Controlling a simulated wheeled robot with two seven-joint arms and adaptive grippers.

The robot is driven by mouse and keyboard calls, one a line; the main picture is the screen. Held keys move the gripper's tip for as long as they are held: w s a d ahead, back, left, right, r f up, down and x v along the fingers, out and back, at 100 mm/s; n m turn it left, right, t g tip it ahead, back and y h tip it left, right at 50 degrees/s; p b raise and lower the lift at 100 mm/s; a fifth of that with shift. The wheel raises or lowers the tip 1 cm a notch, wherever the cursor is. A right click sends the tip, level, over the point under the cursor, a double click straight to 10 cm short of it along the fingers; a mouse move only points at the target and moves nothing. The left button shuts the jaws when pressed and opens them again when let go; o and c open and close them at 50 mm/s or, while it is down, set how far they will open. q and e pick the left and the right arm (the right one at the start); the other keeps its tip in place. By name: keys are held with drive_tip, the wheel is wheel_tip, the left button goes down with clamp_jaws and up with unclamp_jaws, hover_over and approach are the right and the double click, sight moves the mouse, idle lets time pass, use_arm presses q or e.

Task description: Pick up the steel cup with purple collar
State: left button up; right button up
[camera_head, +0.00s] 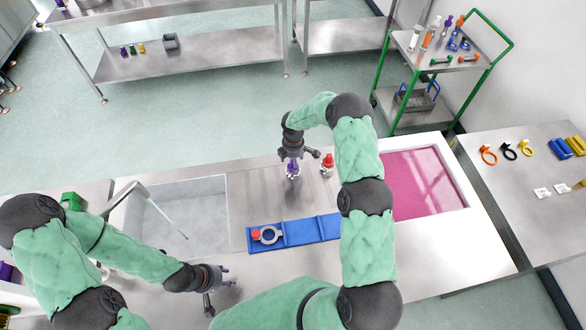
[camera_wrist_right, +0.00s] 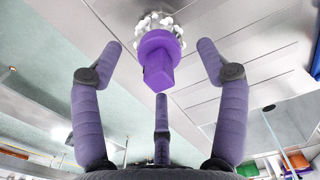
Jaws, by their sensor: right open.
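The steel cup with purple collar (camera_head: 292,171) stands on the grey ribbed drainboard, below my right gripper. In the right wrist view its purple collar and block-shaped top (camera_wrist_right: 158,60) lie between the spread fingers, with shiny rounded parts beyond. My right gripper (camera_head: 297,155) is open over the cup; in its wrist view the three fingers (camera_wrist_right: 160,66) are apart from the purple part, with gaps visible. Part of the cup is hidden by the gripper in the head view. My left gripper (camera_head: 215,287) is low at the front counter, fingers spread, with nothing between them.
A red-topped piece (camera_head: 327,162) stands just right of the cup, near my right gripper. A sink (camera_head: 177,218) lies left and a pink panel (camera_head: 428,183) right. Drainboard left of the cup is clear.

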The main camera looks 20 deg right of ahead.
use_arm(q)
drive_tip(key=shift+r, duration=0.3)
use_arm(e)
drive_tip(key=shift+w+f, duration=0.1)
drive_tip(key=shift+f, duration=1.05)
clamp_jaws()
use_arm(q)
drive_tip(key=shift+f, duration=0.1)
use_arm(e)
drive_tip(key=shift+r, duration=0.15)
